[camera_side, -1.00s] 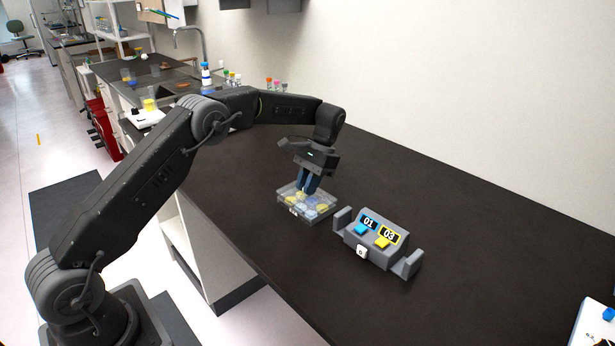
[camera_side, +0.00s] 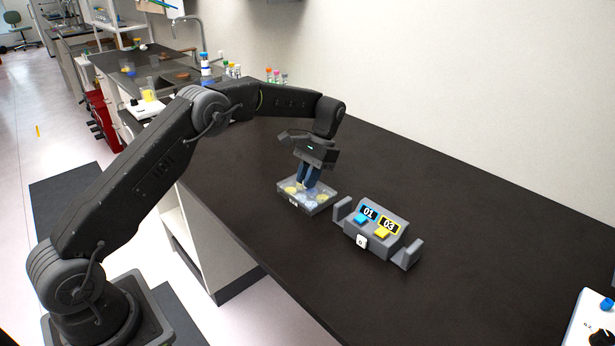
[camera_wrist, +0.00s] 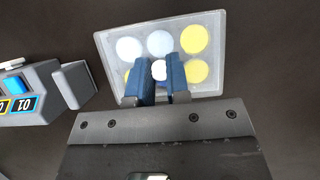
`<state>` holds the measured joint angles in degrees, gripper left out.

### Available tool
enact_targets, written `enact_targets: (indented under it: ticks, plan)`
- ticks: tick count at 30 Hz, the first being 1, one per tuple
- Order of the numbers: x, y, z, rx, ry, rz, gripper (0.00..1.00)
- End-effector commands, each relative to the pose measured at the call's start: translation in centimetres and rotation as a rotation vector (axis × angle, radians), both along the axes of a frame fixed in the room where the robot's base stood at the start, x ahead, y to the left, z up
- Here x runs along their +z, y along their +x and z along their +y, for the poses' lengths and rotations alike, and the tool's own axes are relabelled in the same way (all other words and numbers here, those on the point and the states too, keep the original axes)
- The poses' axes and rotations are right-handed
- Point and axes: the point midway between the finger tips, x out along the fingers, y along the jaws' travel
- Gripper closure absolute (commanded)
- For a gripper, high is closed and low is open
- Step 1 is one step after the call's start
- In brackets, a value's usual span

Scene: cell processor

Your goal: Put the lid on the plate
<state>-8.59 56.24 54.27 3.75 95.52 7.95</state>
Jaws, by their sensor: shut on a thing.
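The plate (camera_side: 292,205) is a clear rectangular tray on the dark bench, with several round wells, some yellow and some pale. A hazy, translucent lid (camera_side: 320,190) appears to cover it, and the wells look blurred through it. In the wrist view the lid (camera_wrist: 113,43) lines up closely with the plate's outline; I cannot tell whether it rests fully on the rim. My gripper (camera_side: 306,186) points down over the plate, its blue fingers shut on the lid near its middle. In the wrist view the fingers (camera_wrist: 160,75) flank a small white round spot and hide part of the lower wells.
A grey device (camera_side: 372,240) with a blue 01 button and a yellow 03 button stands just right of the plate. A white device (camera_side: 592,325) sits at the bottom right corner. Capped tubes (camera_side: 275,77) stand far back by the wall.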

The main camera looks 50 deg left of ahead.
Motion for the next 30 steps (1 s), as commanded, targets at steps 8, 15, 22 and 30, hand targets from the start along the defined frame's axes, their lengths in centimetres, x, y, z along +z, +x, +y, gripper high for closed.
enact_targets:
  ticks: [8,15,22,30]
  plan:
    - [-0.67,-0.02,0.00,0.000,0.000,0.001,1.00]
    - [-0.77,-0.02,0.00,0.000,0.000,0.001,0.78]
    - [-0.76,-0.02,0.00,0.000,0.000,0.001,0.56]
    - [-0.69,0.03,0.00,0.000,0.000,0.000,0.54]
